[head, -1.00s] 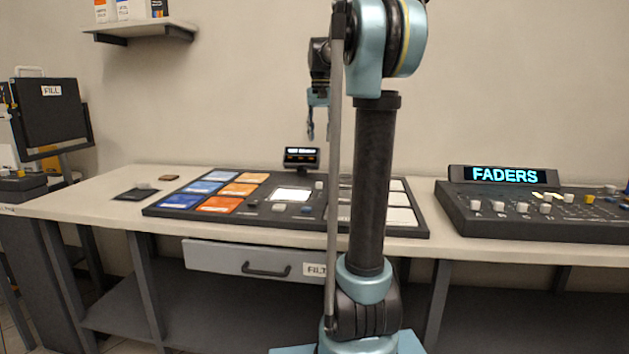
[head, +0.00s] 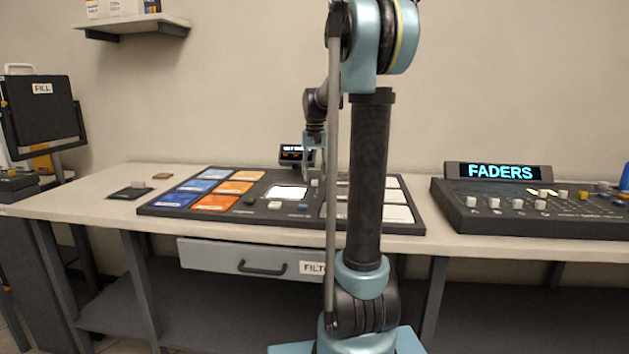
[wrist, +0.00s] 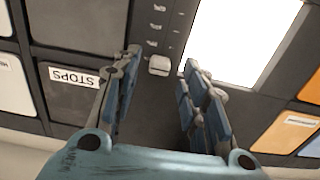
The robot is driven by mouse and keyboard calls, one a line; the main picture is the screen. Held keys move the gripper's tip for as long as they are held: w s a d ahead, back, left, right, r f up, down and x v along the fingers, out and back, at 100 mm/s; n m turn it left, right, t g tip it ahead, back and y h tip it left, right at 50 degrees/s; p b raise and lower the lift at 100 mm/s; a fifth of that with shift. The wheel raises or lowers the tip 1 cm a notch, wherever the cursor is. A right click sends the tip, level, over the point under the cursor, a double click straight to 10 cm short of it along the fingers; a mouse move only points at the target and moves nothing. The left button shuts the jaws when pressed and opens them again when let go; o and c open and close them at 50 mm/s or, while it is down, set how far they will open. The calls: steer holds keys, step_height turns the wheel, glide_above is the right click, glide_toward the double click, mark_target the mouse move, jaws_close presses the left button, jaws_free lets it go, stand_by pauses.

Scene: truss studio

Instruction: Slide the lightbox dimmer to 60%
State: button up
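The lightbox (head: 287,192) is a bright white panel set in a dark console. It also glows in the wrist view (wrist: 240,40). The dimmer's small white slider knob (wrist: 159,65) sits on a dark strip beside the lightbox, with several small white marks along the strip. My gripper (wrist: 160,60) is open, with its two blue-padded fingers apart and the knob in the gap near the tips. In the head view my gripper (head: 314,173) hangs fingers-down over the console just right of the lightbox. I cannot tell whether the fingers touch the knob.
Blue and orange swatches (head: 215,202) lie left of the lightbox, pale ones (head: 384,213) right. A FADERS console (head: 530,208) is at right. Bare tabletop (head: 90,195) shows at left.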

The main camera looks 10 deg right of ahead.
mark_target(313, 190)
steer(key=shift+f, duration=1.1)
steer(key=shift+c, duration=0.6)
jaws_close()
steer(key=shift+s+a, duration=0.3)
steer(key=shift+s, duration=0.65)
steer(key=shift+s+a, duration=0.3)
steer(key=shift+s, duration=0.65)
steer(key=shift+o, duration=0.6)
jaws_free()
steer(key=shift+r, duration=0.15)
